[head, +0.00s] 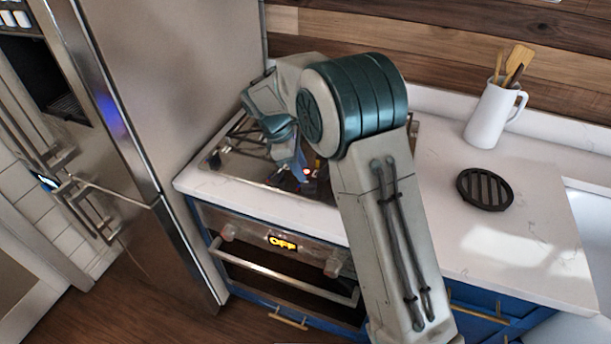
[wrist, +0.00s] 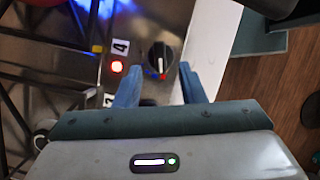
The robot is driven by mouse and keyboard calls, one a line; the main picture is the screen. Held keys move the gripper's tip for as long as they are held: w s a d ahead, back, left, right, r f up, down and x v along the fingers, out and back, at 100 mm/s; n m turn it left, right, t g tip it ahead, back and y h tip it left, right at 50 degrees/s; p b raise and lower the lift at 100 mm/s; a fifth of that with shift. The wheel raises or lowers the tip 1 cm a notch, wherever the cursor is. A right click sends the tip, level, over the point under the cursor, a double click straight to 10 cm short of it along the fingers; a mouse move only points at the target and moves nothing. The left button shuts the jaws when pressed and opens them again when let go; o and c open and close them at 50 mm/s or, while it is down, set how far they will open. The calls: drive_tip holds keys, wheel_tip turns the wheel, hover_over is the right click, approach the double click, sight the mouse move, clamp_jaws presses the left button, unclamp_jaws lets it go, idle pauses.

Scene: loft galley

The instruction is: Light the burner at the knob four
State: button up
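Knob four (wrist: 160,57) is a black round knob with a white pointer line, on the steel cooktop (head: 230,163). The line runs roughly up and down in the wrist view. A label "4" (wrist: 120,46) is left of it, above a glowing red lamp (wrist: 116,67). A small red mark lies just below the knob. My gripper (wrist: 160,67) is open, its two blue fingers apart near the knob's left and right sides. I cannot tell whether they touch it. A blue glow (wrist: 97,48) shows on the cooktop at the upper left. In the head view my arm hides the knob.
Another knob (wrist: 41,142) is at the lower left of the wrist view. The oven display (head: 283,243) reads OFF. A fridge (head: 165,90) stands left. A black trivet (head: 485,188) and a white pitcher (head: 491,113) with utensils stand on the right counter, by the sink.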

sight(309, 182)
drive_tip(key=x, duration=0.4)
drive_tip(key=shift+d+f+p, duration=0.15)
drive_tip(key=shift+f+p, duration=0.15)
drive_tip(key=shift+f, duration=0.1)
clamp_jaws()
